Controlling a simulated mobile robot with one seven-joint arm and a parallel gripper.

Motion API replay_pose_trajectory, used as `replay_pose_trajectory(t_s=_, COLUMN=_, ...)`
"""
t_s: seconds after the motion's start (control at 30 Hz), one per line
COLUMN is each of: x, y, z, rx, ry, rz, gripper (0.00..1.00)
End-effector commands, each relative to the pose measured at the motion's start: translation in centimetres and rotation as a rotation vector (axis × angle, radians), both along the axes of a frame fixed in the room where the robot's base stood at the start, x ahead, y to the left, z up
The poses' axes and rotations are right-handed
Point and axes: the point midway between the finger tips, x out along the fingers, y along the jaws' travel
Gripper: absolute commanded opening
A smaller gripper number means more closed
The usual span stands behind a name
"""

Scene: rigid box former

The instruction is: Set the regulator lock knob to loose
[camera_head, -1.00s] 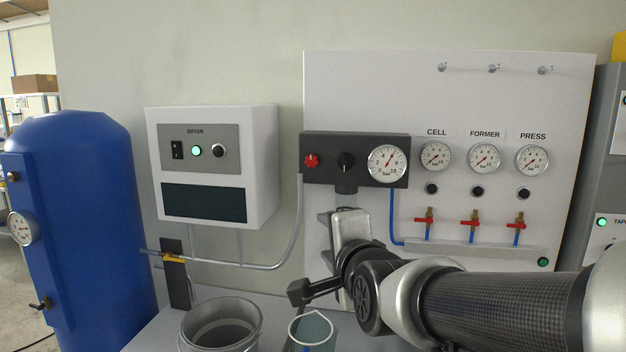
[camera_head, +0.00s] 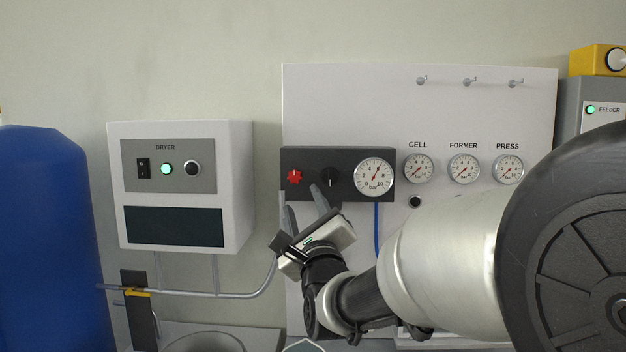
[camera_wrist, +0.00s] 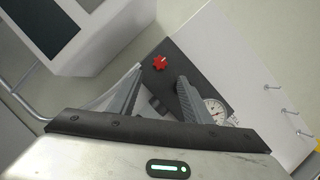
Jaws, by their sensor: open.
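The dark regulator block (camera_head: 345,195) on the white panel carries a red knob (camera_head: 295,177), a black knob (camera_head: 330,177) and a large gauge. No lettering names either knob, so I cannot tell for sure which is the lock knob. My gripper (camera_head: 302,198) is open and empty, just below the block in the head view. In the wrist view the red knob (camera_wrist: 160,63) shows just beyond and between my fingertips (camera_wrist: 160,76), apart from them. The black knob is not clearly visible there; a finger probably covers it.
The white dryer box (camera_head: 185,187) hangs left of the panel (camera_head: 420,110). A grey pipe (camera_head: 215,293) runs below it. The large gauge (camera_head: 374,177) and smaller gauges are to the right. The blue tank (camera_head: 45,240) stands far left. Hooks (camera_head: 469,81) stick out above.

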Motion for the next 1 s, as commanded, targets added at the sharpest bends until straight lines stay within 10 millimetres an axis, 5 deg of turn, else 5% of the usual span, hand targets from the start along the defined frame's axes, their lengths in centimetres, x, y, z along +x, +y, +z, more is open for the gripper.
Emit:
replay_pose_trajectory(t_s=0.3, x=6.4, y=1.5, z=2.2, rx=-0.002, ry=-0.001, rz=0.001, gripper=0.45)
replay_pose_trajectory(t_s=0.5, x=8.9, y=2.0, z=2.9, rx=-0.001, ry=0.0, rz=0.0, gripper=0.45)
replay_pose_trajectory(t_s=0.93, x=9.8, y=2.2, z=3.2, rx=-0.001, ry=0.0, rz=0.0, gripper=0.45)
replay_pose_trajectory(t_s=1.0, x=9.8, y=2.2, z=3.2, rx=-0.001, ry=0.0, rz=0.0, gripper=0.33)
